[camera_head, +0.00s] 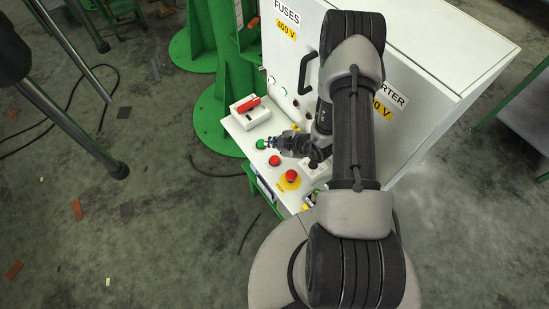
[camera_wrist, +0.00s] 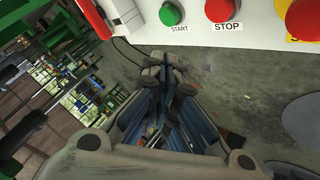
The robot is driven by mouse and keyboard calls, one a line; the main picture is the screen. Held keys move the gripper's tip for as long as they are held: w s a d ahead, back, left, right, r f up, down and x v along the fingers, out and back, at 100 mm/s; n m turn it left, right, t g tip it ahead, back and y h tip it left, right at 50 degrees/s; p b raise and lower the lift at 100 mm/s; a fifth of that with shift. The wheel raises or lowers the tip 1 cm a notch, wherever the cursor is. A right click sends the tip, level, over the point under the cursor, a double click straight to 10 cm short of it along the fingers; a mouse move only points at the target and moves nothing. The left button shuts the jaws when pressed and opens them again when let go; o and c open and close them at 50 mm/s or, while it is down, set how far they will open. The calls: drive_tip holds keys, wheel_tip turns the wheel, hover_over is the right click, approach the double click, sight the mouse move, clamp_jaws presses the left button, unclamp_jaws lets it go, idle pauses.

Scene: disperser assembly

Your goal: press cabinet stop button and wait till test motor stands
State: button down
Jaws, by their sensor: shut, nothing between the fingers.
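The cabinet's control panel (camera_head: 236,124) carries a green start button (camera_head: 261,144), a red stop button (camera_head: 274,160) and a larger red mushroom button (camera_head: 291,175) on a yellow disc. The wrist view shows the green button (camera_wrist: 170,14) labelled START, the red button (camera_wrist: 220,9) labelled STOP, and the mushroom button (camera_wrist: 303,18) at the right. My gripper (camera_head: 270,143) is shut and empty over the panel, close to the green and red buttons. The gripper (camera_wrist: 164,82) appears below the button row in the wrist view; contact cannot be told. I cannot identify the test motor.
The white cabinet (camera_head: 455,52) with FUSES and a partly hidden INVERTER label stands behind the panel. A white box with a red switch handle (camera_head: 248,104) sits on the panel. Green steel supports (camera_head: 208,112) stand to the left. The concrete floor (camera_head: 150,210) has cables and scraps.

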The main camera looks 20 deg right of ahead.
sight(274, 161)
drive_tip(key=shift+f+b, duration=3.4)
drive_tip(key=shift+f, duration=1)
drive_tip(key=shift+f+b, duration=0.3)
drive_tip(key=shift+f, duration=0.1)
drive_tip(key=shift+f+b, duration=0.7)
drive_tip(key=shift+f, duration=0.2)
drive_tip(key=shift+r, duration=0.15)
drive_tip(key=shift+r+p, duration=1)
drive_tip(key=shift+r, duration=0.2)
drive_tip(key=shift+r+p, duration=1.95)
drive_tip(key=shift+r, duration=0.55)
